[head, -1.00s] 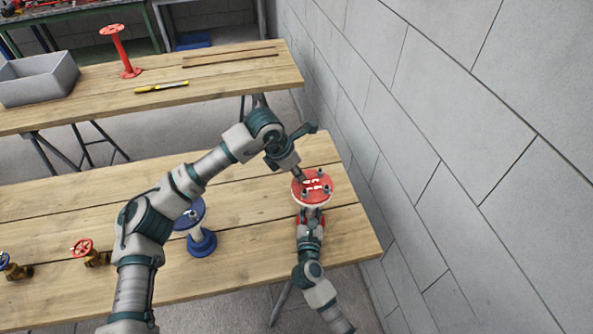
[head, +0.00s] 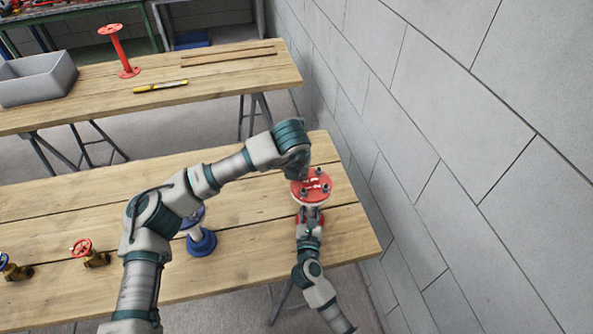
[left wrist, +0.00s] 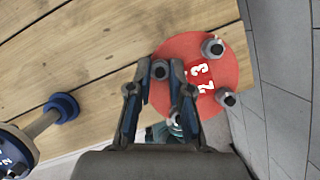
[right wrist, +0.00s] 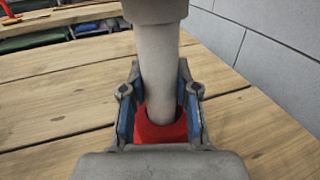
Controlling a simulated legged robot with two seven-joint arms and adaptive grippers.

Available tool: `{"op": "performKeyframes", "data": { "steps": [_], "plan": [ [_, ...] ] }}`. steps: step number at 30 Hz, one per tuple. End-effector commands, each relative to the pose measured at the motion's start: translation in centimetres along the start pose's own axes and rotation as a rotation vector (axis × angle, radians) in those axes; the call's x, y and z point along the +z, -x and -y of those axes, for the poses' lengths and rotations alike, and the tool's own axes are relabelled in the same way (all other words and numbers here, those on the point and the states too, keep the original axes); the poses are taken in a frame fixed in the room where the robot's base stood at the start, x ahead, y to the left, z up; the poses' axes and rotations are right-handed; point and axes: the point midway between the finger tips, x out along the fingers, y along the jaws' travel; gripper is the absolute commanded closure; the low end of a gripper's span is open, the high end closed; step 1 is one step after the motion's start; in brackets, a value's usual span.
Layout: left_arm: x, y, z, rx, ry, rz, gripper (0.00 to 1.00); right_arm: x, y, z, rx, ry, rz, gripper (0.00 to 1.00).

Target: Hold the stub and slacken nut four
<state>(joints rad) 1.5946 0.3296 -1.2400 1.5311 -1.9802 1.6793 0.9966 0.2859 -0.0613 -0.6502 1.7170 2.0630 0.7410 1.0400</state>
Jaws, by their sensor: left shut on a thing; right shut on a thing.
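The red-flanged stub (head: 318,184) stands upright near the right end of the near table. Its top flange (left wrist: 205,45) carries several nuts and white numerals; 2 and 3 are readable. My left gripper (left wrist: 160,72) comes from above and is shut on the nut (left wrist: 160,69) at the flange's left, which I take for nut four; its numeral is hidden. Another nut (left wrist: 176,124) is partly covered by a finger. My right gripper (right wrist: 160,98) is shut on the stub's pale pipe (right wrist: 159,65), above its red lower part (right wrist: 160,130). In the head view my left wrist hides the left fingertips.
A blue-flanged stub (head: 201,243) stands left on the same table, partly behind my left arm. A red-wheeled valve (head: 90,252) lies farther left. A grey block wall (head: 440,130) rises close on the right. The far table holds a grey bin (head: 38,80).

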Motion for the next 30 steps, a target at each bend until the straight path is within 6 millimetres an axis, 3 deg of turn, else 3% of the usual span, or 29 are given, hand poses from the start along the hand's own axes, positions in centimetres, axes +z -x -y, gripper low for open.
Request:
{"op": "performKeyframes", "data": {
  "steps": [30],
  "plan": [
    [0.51, -0.06, 0.35, 0.372, 0.899, 0.006, 1.00, -0.12, 0.04, 0.07, -0.002, 0.001, -0.002, 1.00]
  ]
}}
